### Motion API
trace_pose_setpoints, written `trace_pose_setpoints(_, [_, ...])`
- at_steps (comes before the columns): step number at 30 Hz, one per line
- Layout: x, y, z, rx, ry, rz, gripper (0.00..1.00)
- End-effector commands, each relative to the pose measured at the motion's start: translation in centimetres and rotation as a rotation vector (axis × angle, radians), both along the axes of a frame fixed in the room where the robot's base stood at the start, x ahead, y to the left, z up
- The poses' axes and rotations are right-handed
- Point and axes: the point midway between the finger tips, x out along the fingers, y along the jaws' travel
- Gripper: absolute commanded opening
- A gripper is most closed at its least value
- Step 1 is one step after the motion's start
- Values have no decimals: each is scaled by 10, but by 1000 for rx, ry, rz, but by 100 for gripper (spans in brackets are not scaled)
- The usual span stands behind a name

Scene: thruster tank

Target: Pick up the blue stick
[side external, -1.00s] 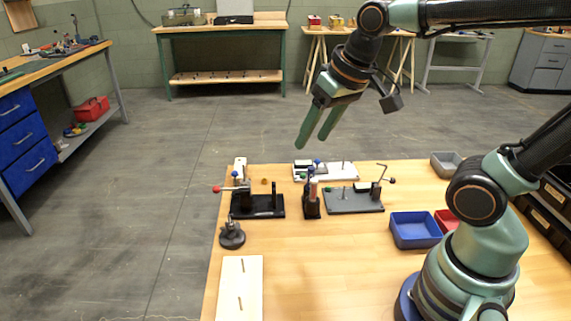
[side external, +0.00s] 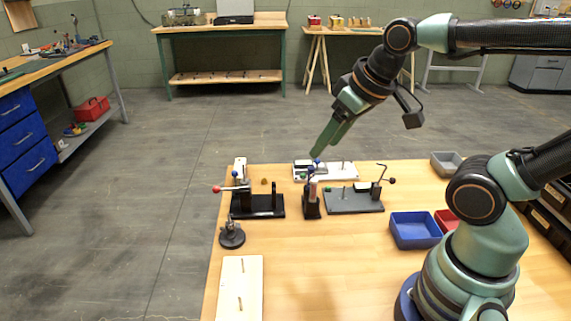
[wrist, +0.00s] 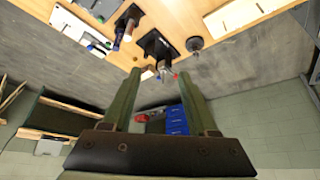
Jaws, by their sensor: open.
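A small blue knob (side external: 317,162) shows at the upright black stand (side external: 311,207) in the middle of the work table. Another blue tip (side external: 235,174) shows by the black fixture (side external: 262,208) at the left. Whether either belongs to the blue stick I cannot tell. My gripper (side external: 323,150) is open and empty, pointing down and left, its fingertips appearing just above the middle knob. In the wrist view the two fingers of my gripper (wrist: 160,73) stand apart with nothing between them.
A grey plate fixture (side external: 352,202) and a white plate fixture (side external: 345,168) stand right and behind. A blue bin (side external: 415,231), red bin (side external: 447,218) and grey bin (side external: 445,161) are at the right. A pale board (side external: 239,300) lies front left. The table's front middle is clear.

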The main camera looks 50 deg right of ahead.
Motion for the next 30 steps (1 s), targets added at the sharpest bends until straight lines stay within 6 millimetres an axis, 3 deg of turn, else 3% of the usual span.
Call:
trace_pose_setpoints(17, [3, -2, 1, 8, 11, -22, 57])
trace_pose_setpoints(23, [26, -17, 5, 66, 99, -189, 57])
trace_pose_setpoints(30, [68, -49, -4, 155, 237, -493, 57])
